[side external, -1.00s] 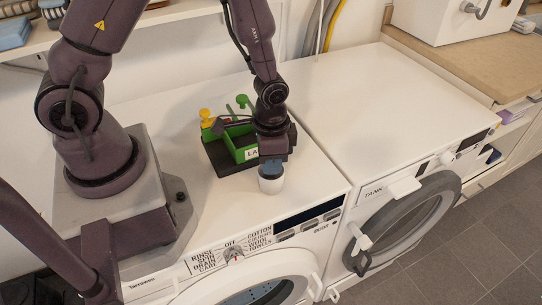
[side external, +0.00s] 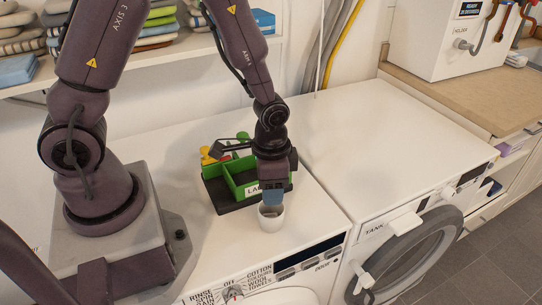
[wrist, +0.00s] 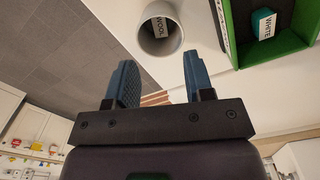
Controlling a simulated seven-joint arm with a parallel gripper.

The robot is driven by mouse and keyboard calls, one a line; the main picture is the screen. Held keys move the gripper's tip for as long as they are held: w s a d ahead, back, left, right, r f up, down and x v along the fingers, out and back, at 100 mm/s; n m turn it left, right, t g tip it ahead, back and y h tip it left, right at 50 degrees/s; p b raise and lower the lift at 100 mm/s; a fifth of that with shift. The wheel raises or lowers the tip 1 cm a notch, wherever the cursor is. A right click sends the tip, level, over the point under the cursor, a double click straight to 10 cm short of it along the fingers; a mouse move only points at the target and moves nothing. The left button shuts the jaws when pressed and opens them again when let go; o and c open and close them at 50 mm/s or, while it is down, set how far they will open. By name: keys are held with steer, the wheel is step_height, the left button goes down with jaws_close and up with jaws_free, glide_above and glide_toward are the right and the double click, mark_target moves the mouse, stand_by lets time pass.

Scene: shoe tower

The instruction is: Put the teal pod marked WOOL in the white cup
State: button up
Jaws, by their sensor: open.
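The white cup (side external: 271,223) stands upright on the white machine top, in front of the green tray. In the wrist view, the cup (wrist: 150,49) shows its open mouth, and a pod with a label reading WOOL (wrist: 161,27) lies inside it. The pod's body is in shadow, so its colour is hard to tell. My gripper (side external: 272,197) is just above the cup's mouth in the side view. Its blue fingers (wrist: 160,68) are apart with nothing between them in the wrist view.
A green compartment tray (side external: 240,186) on a dark base stands behind the cup. A teal pod labelled WHITE (wrist: 263,23) is in it. Yellow and green knobs show at its back. The machine top (side external: 335,150) to the right is clear.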

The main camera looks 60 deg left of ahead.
steer(key=s+a+r+n+t, duration=0.1)
steer(key=s+r, duration=0.3)
steer(key=r, duration=0.8)
steer(key=s+a+r+n+t, duration=0.1)
steer(key=s+r+t, duration=0.3)
steer(key=r, duration=0.9)
steer(key=shift+s+r+n+t, duration=0.3)
steer(key=shift+s+n, duration=0.45)
steer(key=shift+n, duration=0.15)
steer(key=shift+o, duration=0.5)
